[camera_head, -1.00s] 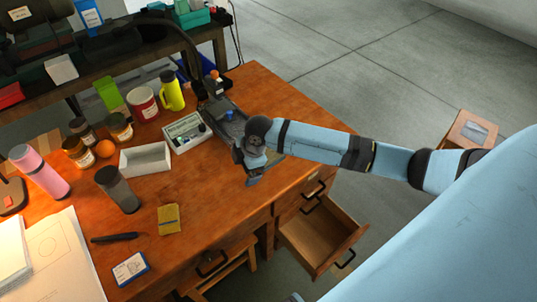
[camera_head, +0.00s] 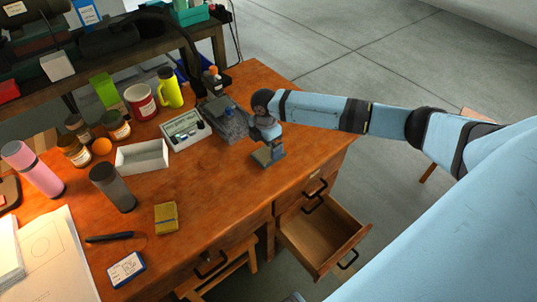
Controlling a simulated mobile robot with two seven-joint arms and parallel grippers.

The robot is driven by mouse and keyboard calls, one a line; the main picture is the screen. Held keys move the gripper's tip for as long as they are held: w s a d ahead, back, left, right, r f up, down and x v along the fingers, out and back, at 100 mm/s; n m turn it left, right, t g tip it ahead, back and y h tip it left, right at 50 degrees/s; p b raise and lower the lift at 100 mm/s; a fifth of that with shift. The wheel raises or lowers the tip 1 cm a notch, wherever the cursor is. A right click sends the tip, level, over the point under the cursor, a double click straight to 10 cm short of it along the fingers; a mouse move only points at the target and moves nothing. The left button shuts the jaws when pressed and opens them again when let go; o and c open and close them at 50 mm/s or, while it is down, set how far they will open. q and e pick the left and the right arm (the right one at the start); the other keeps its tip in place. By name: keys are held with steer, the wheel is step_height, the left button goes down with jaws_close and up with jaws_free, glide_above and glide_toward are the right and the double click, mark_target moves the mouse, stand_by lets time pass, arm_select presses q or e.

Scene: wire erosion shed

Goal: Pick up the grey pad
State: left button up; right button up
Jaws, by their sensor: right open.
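My right gripper (camera_head: 268,156) is open above the right part of the wooden desk, with its fingers pointing down. It is to the right of the dark grey tray (camera_head: 214,106) and apart from it. A grey shape (camera_head: 232,127) lies in the front part of that tray with a small blue thing near it. I cannot tell for sure whether this shape is the grey pad. No other grey pad can be made out. My left gripper is not in view.
An open, empty drawer (camera_head: 322,237) sticks out below the desk's front edge. The desk front between is clear.

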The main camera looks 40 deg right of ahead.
mark_target(266, 154)
step_height(266, 154, down, 5)
steer(key=shift+w+d+f, duration=0.1)
steer(key=shift+d+f, duration=0.05)
steer(key=shift+f, duration=0.05)
steer(key=c, duration=1)
